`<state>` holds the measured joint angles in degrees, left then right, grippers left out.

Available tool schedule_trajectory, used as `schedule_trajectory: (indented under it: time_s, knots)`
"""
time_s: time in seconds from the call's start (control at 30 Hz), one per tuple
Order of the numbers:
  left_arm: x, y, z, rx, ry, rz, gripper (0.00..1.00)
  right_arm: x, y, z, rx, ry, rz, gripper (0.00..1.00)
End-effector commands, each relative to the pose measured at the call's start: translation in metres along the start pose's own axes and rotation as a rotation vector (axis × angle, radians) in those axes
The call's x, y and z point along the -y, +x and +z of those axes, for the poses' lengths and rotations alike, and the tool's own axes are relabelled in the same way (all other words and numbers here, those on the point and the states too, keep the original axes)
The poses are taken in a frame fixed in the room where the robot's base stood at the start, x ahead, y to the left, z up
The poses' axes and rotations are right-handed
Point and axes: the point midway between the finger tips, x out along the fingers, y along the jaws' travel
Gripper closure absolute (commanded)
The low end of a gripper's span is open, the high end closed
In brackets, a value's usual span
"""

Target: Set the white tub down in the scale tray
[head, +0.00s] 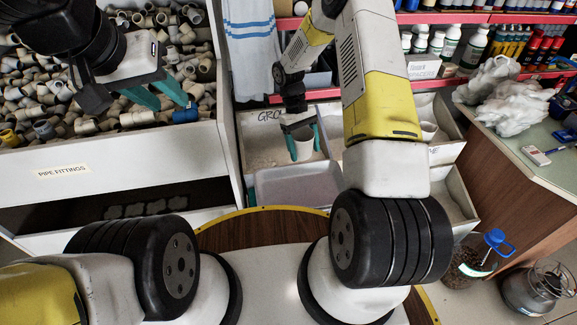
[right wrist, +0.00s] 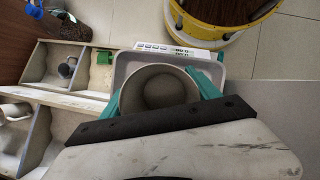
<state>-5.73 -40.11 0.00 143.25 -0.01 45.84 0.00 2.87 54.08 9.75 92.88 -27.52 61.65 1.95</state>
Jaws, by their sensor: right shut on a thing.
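The white tub (head: 303,146) is between the teal fingers of my right gripper (head: 302,132), which is shut on it. In the right wrist view, the tub (right wrist: 146,88) is seen from above, with its round opening toward the camera and a teal finger on each side. The pale scale tray (head: 298,188) lies just in front of the tub in the head view. In the right wrist view, its rim (right wrist: 121,68) shows behind and around the tub; the gap between them is hard to judge. My left gripper (head: 157,95) is open and empty over the pipe fittings.
The scale's display panel (right wrist: 172,48) shows beyond the tray. Divided bins (head: 265,142) flank the tub and tray. A large bin of pipe fittings (head: 60,122) stands left. A counter (head: 540,165) with plastic bags is right; a blue-capped jar (head: 472,262) is on the floor.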

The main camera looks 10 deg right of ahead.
Motion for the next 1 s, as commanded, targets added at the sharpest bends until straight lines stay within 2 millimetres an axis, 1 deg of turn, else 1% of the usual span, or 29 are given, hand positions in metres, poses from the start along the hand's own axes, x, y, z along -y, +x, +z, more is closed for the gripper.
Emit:
schedule_trajectory:
  time_s: [0.03,0.1,0.2,0.23,0.3,0.4,0.63,0.87,1.0]
  knots:
    - [0.003,-0.001,0.001,-0.001,-0.007,-0.004,0.64,0.004,0.026,-0.015,0.010,-0.096,0.046,0.68]
    - [0.006,-0.003,0.003,-0.003,-0.017,-0.011,0.64,0.004,0.054,-0.032,0.009,-0.230,0.108,0.68]
    - [0.009,-0.004,0.004,-0.004,-0.023,-0.015,0.64,-0.004,0.086,-0.049,0.006,-0.401,0.184,0.68]
    - [0.009,-0.004,0.004,-0.004,-0.024,-0.015,0.64,-0.007,0.093,-0.053,0.006,-0.444,0.203,0.68]
    - [0.009,-0.004,0.004,-0.004,-0.024,-0.015,0.64,-0.012,0.104,-0.059,0.003,-0.518,0.235,0.68]
    - [0.008,-0.004,0.004,-0.005,-0.024,-0.015,0.64,-0.017,0.118,-0.065,0.002,-0.570,0.256,0.68]
    - [0.008,-0.004,0.004,-0.005,-0.023,-0.015,0.64,-0.018,0.157,-0.083,0.000,-0.578,0.258,0.68]
    - [0.008,-0.004,0.004,-0.005,-0.023,-0.014,0.64,-0.018,0.173,-0.091,-0.001,-0.575,0.257,0.68]
    - [0.008,-0.004,0.004,-0.005,-0.023,-0.014,0.64,-0.018,0.192,-0.098,0.000,-0.574,0.256,0.68]
